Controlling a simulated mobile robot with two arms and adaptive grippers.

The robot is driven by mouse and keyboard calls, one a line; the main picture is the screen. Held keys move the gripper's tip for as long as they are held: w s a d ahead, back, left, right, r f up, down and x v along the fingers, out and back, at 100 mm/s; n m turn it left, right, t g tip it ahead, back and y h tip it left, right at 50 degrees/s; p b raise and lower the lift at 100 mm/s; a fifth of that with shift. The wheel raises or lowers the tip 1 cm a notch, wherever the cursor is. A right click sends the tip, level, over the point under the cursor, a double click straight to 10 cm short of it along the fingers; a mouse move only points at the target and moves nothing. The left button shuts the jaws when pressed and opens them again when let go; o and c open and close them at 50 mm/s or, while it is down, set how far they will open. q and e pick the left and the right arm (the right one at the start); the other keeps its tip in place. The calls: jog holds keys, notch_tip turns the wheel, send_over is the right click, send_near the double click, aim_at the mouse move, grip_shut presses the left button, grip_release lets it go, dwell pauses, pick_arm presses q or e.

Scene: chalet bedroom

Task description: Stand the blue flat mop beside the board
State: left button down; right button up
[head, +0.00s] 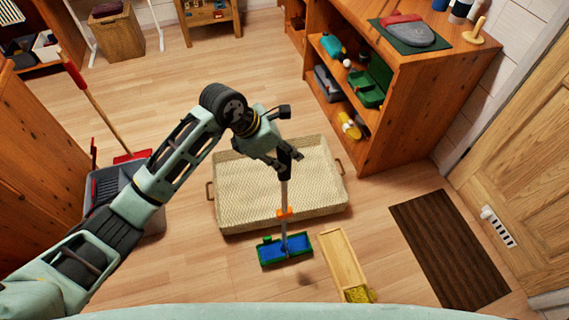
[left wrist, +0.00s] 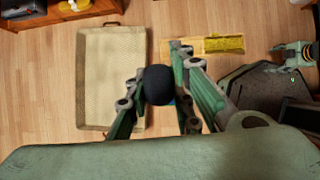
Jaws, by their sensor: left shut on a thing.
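The blue flat mop (head: 284,248) has a blue head with green edges, an orange joint and a grey pole with a black grip. My left gripper (head: 284,157) is shut on the black grip at the top, and the pole hangs nearly upright. In the left wrist view the round black grip end (left wrist: 157,86) sits between the fingers of the left gripper (left wrist: 160,95); most of the mop is hidden below. The pale wooden board (head: 344,264), with yellow material at its near end, lies just right of the mop head; it also shows in the left wrist view (left wrist: 185,49). A mint-coloured part at the right of the wrist view seems to be my right arm's end; its jaw state is unclear.
A large woven tray (head: 232,190) lies behind the mop. A brown mat (head: 450,248) lies at the right by the door. A grey bucket (head: 104,185) and red broom (head: 95,100) stand left. A wooden shelf (head: 398,140) stands back right.

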pick_arm(q)
notch_tip(320, 180, down, 4)
jog(key=shift+d+r+b, duration=0.1)
jog(key=shift+r+b, duration=0.1)
jog(key=shift+b, duration=0.85)
jog(key=shift+r, duration=0.1)
jog(key=shift+f+b, duration=0.35)
jog(key=shift+f, duration=0.15)
jog(key=shift+s+f, duration=0.15)
jog(key=shift+f, duration=0.05)
jog(key=c, duration=2)
grip_release()
jog(key=shift+s+f, duration=0.1)
jog(key=o, duration=0.4)
jog(key=shift+w+f, duration=0.1)
jog(key=shift+w, duration=0.1)
jog(key=shift+o, duration=0.3)
jog(key=shift+r, duration=0.25)
